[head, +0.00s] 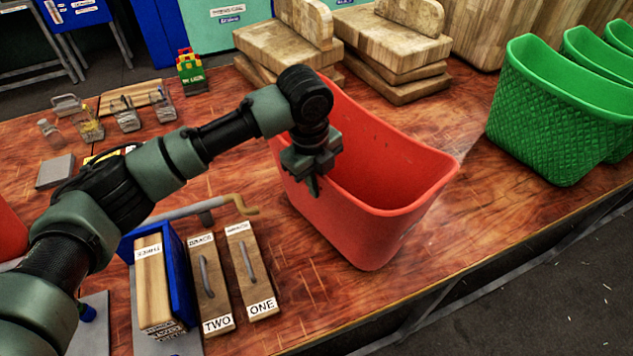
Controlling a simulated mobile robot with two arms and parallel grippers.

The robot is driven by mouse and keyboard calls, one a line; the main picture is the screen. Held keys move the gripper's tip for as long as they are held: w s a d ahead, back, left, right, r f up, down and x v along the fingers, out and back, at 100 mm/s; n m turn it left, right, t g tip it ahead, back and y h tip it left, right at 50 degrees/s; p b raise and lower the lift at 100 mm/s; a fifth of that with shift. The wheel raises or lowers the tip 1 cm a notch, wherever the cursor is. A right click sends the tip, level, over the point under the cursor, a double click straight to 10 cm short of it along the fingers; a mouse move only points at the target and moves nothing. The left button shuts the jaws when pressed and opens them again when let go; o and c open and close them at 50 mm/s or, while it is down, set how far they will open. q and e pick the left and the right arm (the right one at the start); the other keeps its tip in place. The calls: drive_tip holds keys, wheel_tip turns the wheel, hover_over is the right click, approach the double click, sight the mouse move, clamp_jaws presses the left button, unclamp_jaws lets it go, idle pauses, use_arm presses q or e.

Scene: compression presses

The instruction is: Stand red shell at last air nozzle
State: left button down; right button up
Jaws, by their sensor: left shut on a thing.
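The red shell (385,215) is a large open-topped bin at the middle of the table in the head view. It looks upright, and I cannot tell whether its base touches the table. My left gripper (313,180) is shut on its left rim, and the arm hides part of that rim. My right gripper is not in view. I cannot make out an air nozzle for certain; a grey bar with a brass-coloured curved end (242,206) lies left of the shell.
Wooden blocks marked ONE (250,270) and TWO (209,285) lie front left beside a blue-framed press (178,270). Stacked wooden boards (395,85) stand behind the shell. Green bins (550,120) stand at the right. Bare table lies between shell and green bins.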

use_arm(q)
drive_tip(key=c, duration=1.6)
unclamp_jaws()
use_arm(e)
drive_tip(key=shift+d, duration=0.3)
